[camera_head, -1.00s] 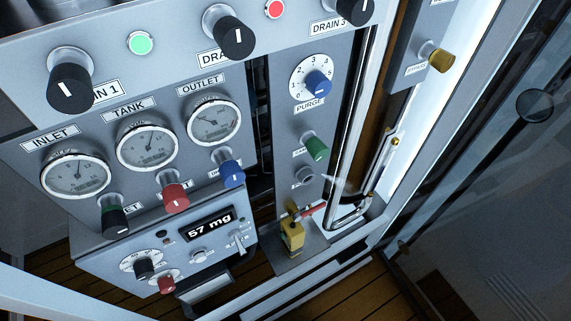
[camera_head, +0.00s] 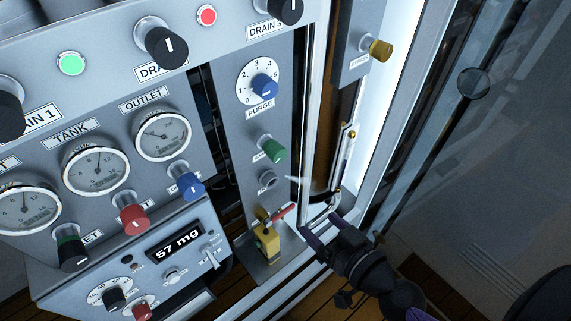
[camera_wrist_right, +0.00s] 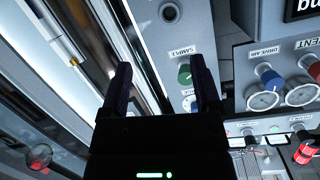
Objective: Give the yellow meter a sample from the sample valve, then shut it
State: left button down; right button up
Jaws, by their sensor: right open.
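The yellow meter (camera_head: 266,242) stands on a small ledge low on the narrow panel, with a brown top and a red bar (camera_head: 278,214) beside it. The sample valve has a green knob (camera_head: 275,152); in the right wrist view the green knob (camera_wrist_right: 184,74) sits by a SAMPLE label. A round grey port (camera_head: 267,180) is below it in the head view. My right gripper (camera_head: 320,226) is open and empty, right of the meter and apart from it. In its wrist view the gripper (camera_wrist_right: 160,66) points toward the panel. My left gripper is out of view.
A blue PURGE knob (camera_head: 263,86) is above the green knob. Glass tubing with metal pipes (camera_head: 345,155) runs just right of the panel. Gauges and the 57 mg display (camera_head: 175,243) are to the left. A pale streak (camera_head: 299,182) shows beside the port.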

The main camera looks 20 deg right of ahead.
aim_at(281, 157)
jog(key=w+a+r+t+p, duration=0.1)
jog(key=w+r, duration=0.1)
jog(key=r, duration=0.1)
jog(key=w+r+t+p, duration=0.1)
jog(key=w+r, duration=0.1)
jog(key=r, duration=0.1)
jog(key=w+a+r+y+p, duration=0.1)
jog(key=w+r, duration=0.1)
jog(key=r, duration=0.1)
jog(key=shift+a+r+t+p, duration=0.3)
jog(key=shift+r+t+p, duration=0.05)
jog(key=shift+r+t, duration=0.05)
jog(key=x, duration=0.2)
jog(key=f+p+x, duration=0.1)
jog(key=x, duration=0.1)
jog(key=shift+w+a, duration=0.1)
jog(key=shift+w, duration=0.15)
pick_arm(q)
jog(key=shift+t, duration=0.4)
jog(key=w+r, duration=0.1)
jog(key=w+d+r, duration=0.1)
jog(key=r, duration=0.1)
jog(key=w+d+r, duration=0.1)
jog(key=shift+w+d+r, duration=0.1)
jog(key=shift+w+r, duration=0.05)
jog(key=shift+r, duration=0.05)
pick_arm(e)
jog(key=shift+w+a, duration=0.1)
jog(key=shift+w, duration=0.25)
